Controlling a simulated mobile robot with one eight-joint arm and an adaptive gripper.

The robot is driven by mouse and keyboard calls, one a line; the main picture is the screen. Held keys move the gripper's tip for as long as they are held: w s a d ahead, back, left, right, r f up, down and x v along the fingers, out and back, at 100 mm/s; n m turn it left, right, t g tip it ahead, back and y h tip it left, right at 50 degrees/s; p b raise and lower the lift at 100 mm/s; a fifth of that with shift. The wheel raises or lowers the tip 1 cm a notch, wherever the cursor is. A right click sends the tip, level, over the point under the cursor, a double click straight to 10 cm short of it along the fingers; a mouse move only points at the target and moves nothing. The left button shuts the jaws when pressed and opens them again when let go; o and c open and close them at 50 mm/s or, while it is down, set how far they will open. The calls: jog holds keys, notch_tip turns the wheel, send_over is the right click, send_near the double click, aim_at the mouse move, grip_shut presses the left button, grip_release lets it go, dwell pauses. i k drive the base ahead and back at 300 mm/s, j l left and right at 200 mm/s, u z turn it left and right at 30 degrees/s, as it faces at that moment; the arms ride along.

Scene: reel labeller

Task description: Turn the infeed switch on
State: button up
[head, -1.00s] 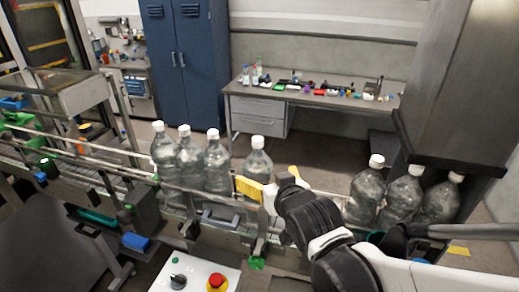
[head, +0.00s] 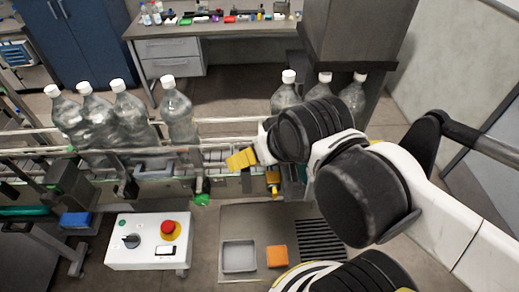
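A white control box (head: 120,258) stands at the lower left in the head view. On its top are a black rotary knob (head: 131,241), a red mushroom button (head: 168,228) on a yellow base, a small green lamp or button (head: 138,223) and a small black-and-white part (head: 165,250). No label is readable, so I cannot tell which is marked infeed. My gripper (head: 241,159), with a yellow finger showing, is above the conveyor, up and to the right of the box and apart from it. The arm partly hides it, and its opening is unclear.
A conveyor (head: 215,153) with rails runs behind the box. Several clear bottles (head: 178,115) stand on it at left, more (head: 285,92) at right behind my arm. A grey tray (head: 239,257) and orange block (head: 277,256) lie right of the box. A workbench (head: 220,27) stands behind.

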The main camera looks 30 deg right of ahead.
aim_at(131, 241)
jog(key=u, duration=1.25)
